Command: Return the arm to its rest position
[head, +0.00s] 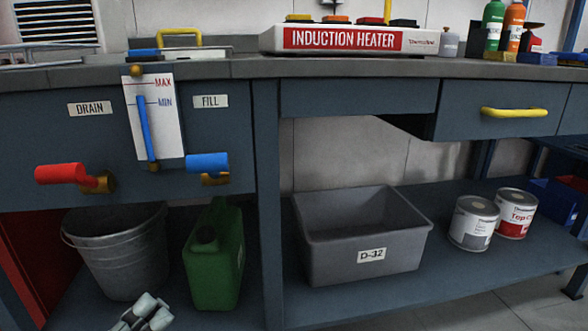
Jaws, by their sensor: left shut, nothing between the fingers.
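My left gripper (146,312) shows at the bottom left of the head view, grey and shut with nothing between its fingers. It is in front of the lower shelf, below the metal bucket (115,255) and to the left of the green jerry can (213,262) in the picture. Only its finger end shows; the rest of the arm is cut off by the lower edge. My right gripper is not in view.
A workbench holds an induction heater (345,40). Below are a red drain handle (60,174), a blue fill handle (207,162) and a yellow drawer handle (515,112). A grey bin (318,255) and two cans (473,222) stand on the lower shelf.

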